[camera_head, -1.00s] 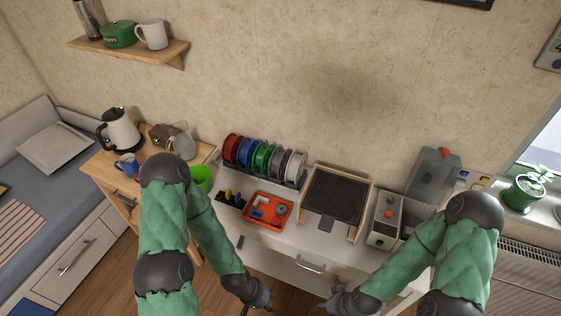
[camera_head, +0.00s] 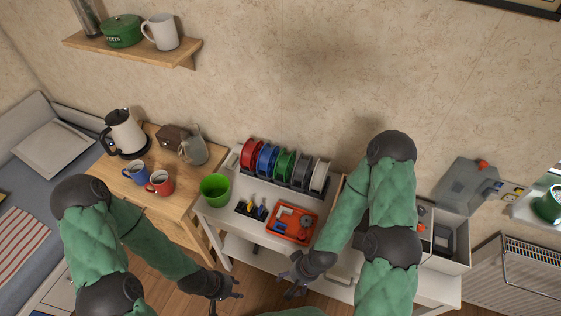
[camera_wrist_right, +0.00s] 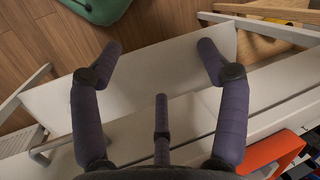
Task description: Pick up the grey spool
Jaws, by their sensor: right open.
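The grey spool (camera_head: 302,171) stands upright in the spool rack at the back of the white desk, between the green spool (camera_head: 284,164) and the white spool (camera_head: 319,176). My right gripper (camera_head: 292,288) is at the desk's front edge, well in front of the rack and apart from the spool. In the right wrist view its fingers (camera_wrist_right: 160,62) are spread and empty above a white panel. My left gripper (camera_head: 232,286) is open and empty, low in front of the desk. The spool does not show in the right wrist view.
An orange tray (camera_head: 280,233) with small parts lies before the rack; it also shows in the wrist view (camera_wrist_right: 276,150). A green cup (camera_head: 214,187) stands to its left. Red (camera_head: 252,153) and blue (camera_head: 267,160) spools share the rack. My right arm hides the desk's right part.

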